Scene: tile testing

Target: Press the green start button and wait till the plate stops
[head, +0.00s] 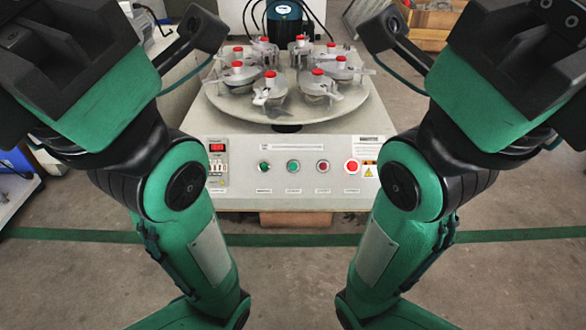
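The machine's white front panel (240,190) faces me in the middle of the head view. A dark green button (264,167) sits left of a lighter green button (293,166); their labels are too small to read, so I cannot tell which is the start button. The round plate (300,105) above carries several clamp-like fixtures with red caps. One frame cannot show whether it is turning. No gripper fingers show in the view.
A small red button (322,166) and a larger red mushroom button (351,166) are right of the green ones. A red display (217,147) is at the panel's left. A wooden crate (432,20) stands back right. Bare floor lies in front.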

